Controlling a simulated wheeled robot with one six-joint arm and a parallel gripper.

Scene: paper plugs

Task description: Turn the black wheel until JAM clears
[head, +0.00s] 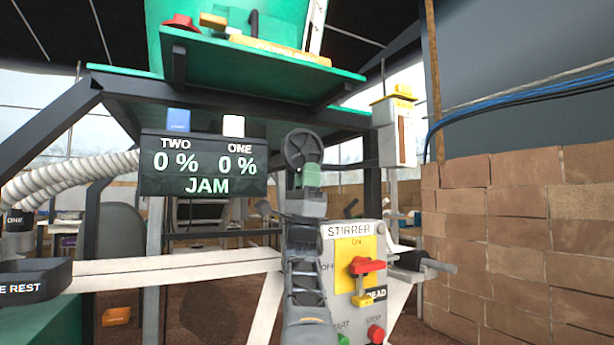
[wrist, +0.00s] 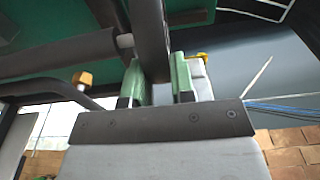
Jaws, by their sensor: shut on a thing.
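The black wheel (head: 303,150) stands upright in the middle of the head view, to the right of the display. My gripper (head: 309,176) is at the wheel's lower rim, with its green fingers there. In the wrist view the wheel's dark rim (wrist: 150,42) runs between the two green fingers of my gripper (wrist: 164,80), which is shut on it. The display (head: 203,164) reads TWO 0 %, ONE 0 % and JAM in green letters. The lower wheel rim is partly hidden by the fingers.
A grey STIRRER panel (head: 352,285) with a red handle (head: 367,265) stands just right of my arm. A green shelf (head: 225,58) is overhead. A brick wall (head: 515,235) closes the right side. A black REST tray (head: 35,282) is at the lower left.

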